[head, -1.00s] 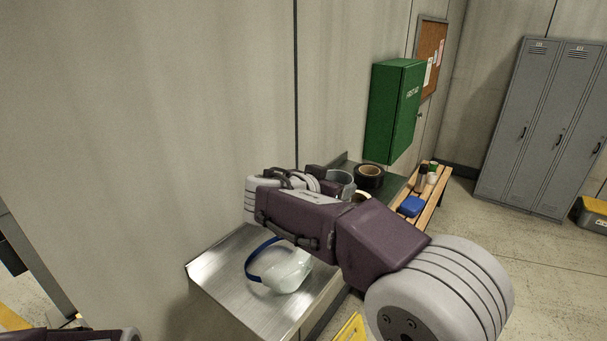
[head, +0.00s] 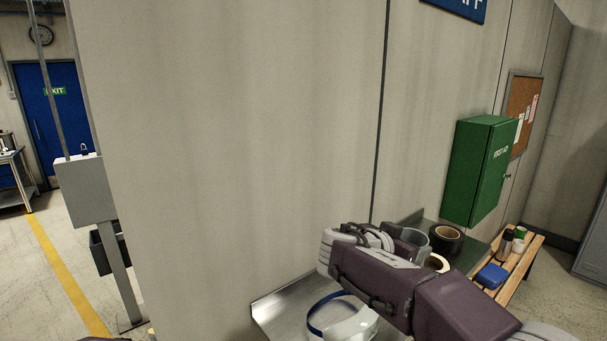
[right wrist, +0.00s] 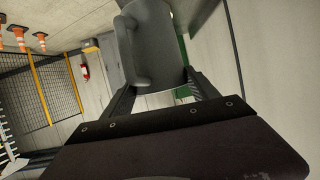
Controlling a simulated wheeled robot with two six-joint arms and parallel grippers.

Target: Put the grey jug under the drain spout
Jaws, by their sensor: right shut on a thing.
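The grey jug (right wrist: 155,45) fills the upper middle of the right wrist view, between the two fingers of my right gripper (right wrist: 160,88). Its handle shows on its left side. In the head view the jug (head: 415,238) shows only in part, behind my right wrist. My right gripper (head: 397,235) is shut on it and holds it over the steel bench. Its fingers are mostly hidden in the head view. My left gripper is not in view. No drain spout shows in these frames.
A green first-aid box (head: 475,170) hangs above. A wooden seat (head: 525,262) holds a blue box (head: 492,275).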

